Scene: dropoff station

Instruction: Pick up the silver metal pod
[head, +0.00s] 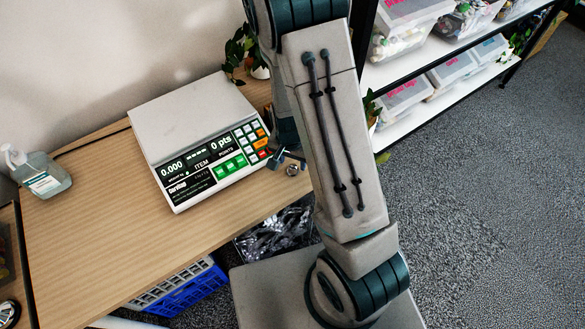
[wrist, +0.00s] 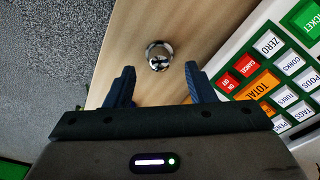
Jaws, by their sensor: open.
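The silver metal pod (head: 292,169) is a small shiny round piece on the wooden table, just right of the scale's keypad. In the wrist view the pod (wrist: 159,56) lies ahead of the fingertips, roughly centred between them, with bare wood around it. My gripper (wrist: 160,82) is open, one dark finger on each side, and nothing is between the fingers. In the head view my gripper (head: 284,158) is partly hidden behind my arm, close beside the pod.
A white weighing scale (head: 190,115) with a coloured keypad stands left of the pod; its keypad edge is close to my right finger in the wrist view. A sanitizer bottle (head: 42,174) stands at the far left. Shelves with clear bins (head: 405,95) are at the right.

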